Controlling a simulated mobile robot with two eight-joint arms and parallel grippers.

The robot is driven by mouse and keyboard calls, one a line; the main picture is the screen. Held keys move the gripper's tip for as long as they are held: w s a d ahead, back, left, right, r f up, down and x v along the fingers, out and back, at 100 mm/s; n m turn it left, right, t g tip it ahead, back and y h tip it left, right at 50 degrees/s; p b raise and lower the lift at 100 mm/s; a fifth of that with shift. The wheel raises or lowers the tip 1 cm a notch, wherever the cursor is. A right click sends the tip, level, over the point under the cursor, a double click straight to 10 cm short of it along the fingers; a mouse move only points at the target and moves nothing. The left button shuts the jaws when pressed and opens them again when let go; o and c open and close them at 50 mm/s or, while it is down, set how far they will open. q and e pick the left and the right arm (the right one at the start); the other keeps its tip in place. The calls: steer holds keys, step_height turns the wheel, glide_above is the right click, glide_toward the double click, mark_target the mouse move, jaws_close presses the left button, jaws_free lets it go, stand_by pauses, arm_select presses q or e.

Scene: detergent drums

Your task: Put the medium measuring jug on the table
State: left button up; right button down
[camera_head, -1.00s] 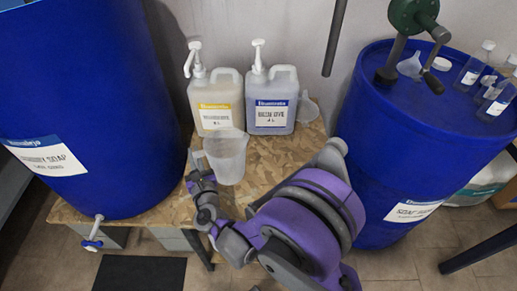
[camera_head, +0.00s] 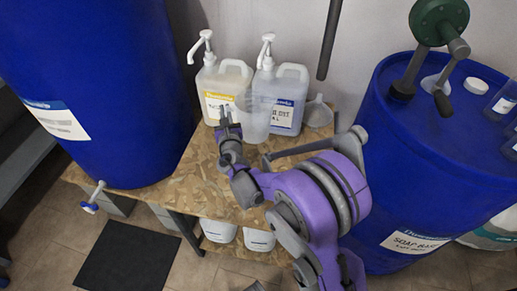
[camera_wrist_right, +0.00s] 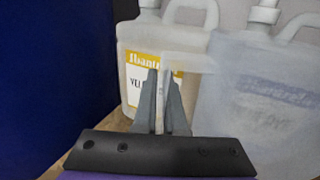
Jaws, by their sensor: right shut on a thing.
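The measuring jug (camera_head: 257,122) is translucent and stands upright in front of the two white pump bottles, overlapping them. In the right wrist view the jug (camera_wrist_right: 245,115) fills the right side, with its handle towards the fingers. My right gripper (camera_head: 228,120) is at the jug's left side, shut on its handle; the fingers also show in the wrist view (camera_wrist_right: 164,105). I cannot tell whether the jug's base touches the wooden table (camera_head: 205,180). My left gripper is not in view.
A yellow-labelled bottle (camera_head: 212,84) and a blue-labelled bottle (camera_head: 291,88) stand at the back, with a funnel (camera_head: 318,112) beside them. Blue drums flank the table, left (camera_head: 90,70) and right (camera_head: 420,170). The table's front left is bare.

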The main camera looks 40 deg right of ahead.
steer(key=shift+w+d+f+b, duration=0.1)
steer(key=shift+d+f+b, duration=0.35)
steer(key=shift+f, duration=1.15)
steer(key=shift+w+d+f+b, duration=0.1)
steer(key=shift+d+f+b, duration=0.35)
steer(key=shift+f, duration=1.2)
steer(key=shift+w+d+f+b, duration=0.15)
steer(key=shift+f+b, duration=0.55)
steer(key=shift+f, duration=0.9)
steer(key=shift+f, duration=0.1)
steer(key=c, duration=1)
jaws_free()
